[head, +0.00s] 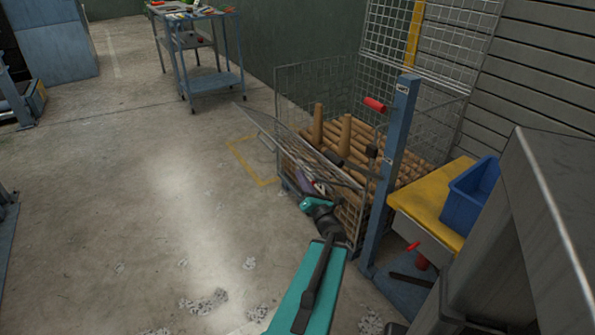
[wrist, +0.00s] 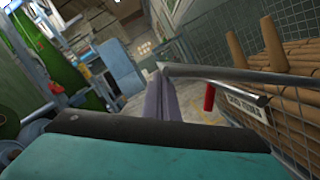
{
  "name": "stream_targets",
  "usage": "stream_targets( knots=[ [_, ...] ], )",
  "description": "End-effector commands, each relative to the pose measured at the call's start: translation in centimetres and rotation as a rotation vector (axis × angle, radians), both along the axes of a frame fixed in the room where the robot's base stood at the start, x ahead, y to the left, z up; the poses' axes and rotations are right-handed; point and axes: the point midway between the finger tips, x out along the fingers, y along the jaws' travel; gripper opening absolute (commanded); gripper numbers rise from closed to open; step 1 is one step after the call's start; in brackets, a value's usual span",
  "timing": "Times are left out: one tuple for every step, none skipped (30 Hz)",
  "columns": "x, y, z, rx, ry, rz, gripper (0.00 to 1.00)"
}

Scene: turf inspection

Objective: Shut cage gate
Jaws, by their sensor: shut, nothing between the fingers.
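The wire-mesh cage (head: 283,88) stands right of centre in the head view, holding several brown cardboard tubes. Its mesh gate (head: 283,137) juts out at an angle from the cage front, so it stands open. In the wrist view the gate's grey metal rail (wrist: 220,74) crosses close ahead, with a red handle (wrist: 209,97) and a small label plate (wrist: 245,108) beneath it. My gripper (head: 318,187) is low by the gate, partly hidden by the mesh and my arm. Its fingers (wrist: 160,98) look shut and empty, close to the rail; contact is unclear.
A yellow-topped bench (head: 425,207) with a blue bin (head: 468,195) is on the right. A blue trolley (head: 215,83) stands at the back. The floor to the left is mostly clear.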

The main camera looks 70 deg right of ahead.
Motion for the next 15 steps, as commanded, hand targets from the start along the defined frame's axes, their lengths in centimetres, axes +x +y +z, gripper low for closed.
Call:
stream_targets(
  knots=[
    [-0.6,0.5,0.2,0.002,-0.002,-0.004,0.00],
    [-0.7,0.7,0.1,0.002,-0.002,-0.004,0.00],
    [-1.0,0.9,0.1,0.000,-0.002,-0.003,0.00],
    [-1.1,1.1,0.0,0.000,-0.002,-0.003,0.00],
    [-1.2,1.2,-0.1,0.000,-0.002,-0.002,0.00],
    [-1.4,1.4,-0.1,0.000,-0.002,-0.002,0.00],
    [-1.5,1.4,-0.2,0.000,-0.002,-0.002,0.00],
    [-1.5,1.5,-0.2,0.000,-0.002,-0.002,0.00],
    [-1.6,1.6,-0.2,0.000,-0.002,-0.002,0.00],
    [-1.6,1.6,-0.3,0.000,-0.002,-0.002,0.00],
    [-1.6,1.6,-0.3,0.000,-0.002,-0.002,0.00],
    [-1.6,1.6,-0.3,-0.001,-0.003,-0.002,0.00],
    [-1.6,1.6,-0.3,-0.001,-0.003,-0.002,0.00],
    [-1.6,1.6,-0.3,-0.001,-0.003,-0.002,0.00],
    [-1.6,1.6,-0.3,-0.001,-0.003,-0.002,0.00]
  ],
)
